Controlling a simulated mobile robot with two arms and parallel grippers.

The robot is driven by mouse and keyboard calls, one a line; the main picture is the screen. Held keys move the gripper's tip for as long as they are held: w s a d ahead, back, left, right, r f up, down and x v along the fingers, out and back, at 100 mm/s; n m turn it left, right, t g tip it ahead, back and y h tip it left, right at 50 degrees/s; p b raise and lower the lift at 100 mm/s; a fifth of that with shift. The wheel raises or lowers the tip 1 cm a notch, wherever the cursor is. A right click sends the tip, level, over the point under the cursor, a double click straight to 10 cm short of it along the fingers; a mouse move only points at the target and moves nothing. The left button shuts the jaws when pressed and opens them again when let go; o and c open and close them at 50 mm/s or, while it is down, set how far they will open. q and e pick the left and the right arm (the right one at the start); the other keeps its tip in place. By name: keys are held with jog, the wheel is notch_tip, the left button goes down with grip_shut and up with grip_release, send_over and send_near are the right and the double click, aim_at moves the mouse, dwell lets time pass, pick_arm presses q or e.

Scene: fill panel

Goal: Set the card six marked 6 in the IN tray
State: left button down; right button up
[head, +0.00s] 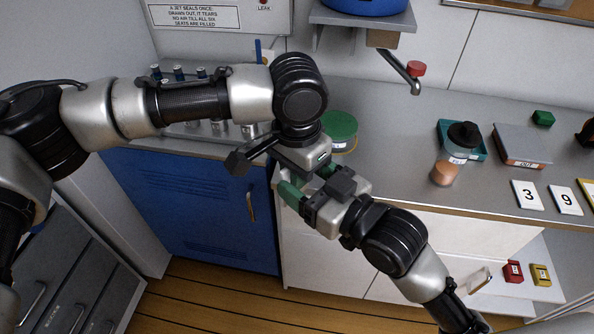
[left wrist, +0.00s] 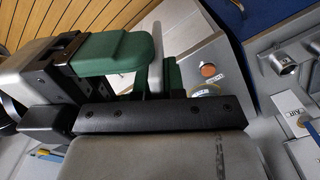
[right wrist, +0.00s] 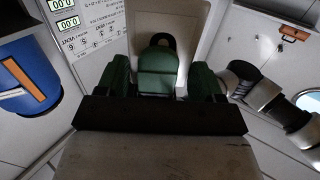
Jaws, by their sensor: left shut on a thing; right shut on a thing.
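My left gripper (head: 296,186) and my right gripper (head: 322,178) meet in front of the counter. In the left wrist view, a thin pale plate (left wrist: 157,60) stands edge-on between green pads of my left gripper (left wrist: 157,80). Its face is turned away, so no 6 can be read. I cannot make out the IN tray.
White cards marked 3 (head: 527,195) and 9 (head: 565,200) lie at the counter's right front. A green-lidded tub (head: 339,128) stands behind my grippers. A tap (head: 413,75) juts out above the counter.

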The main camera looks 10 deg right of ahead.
jog(key=o, duration=1)
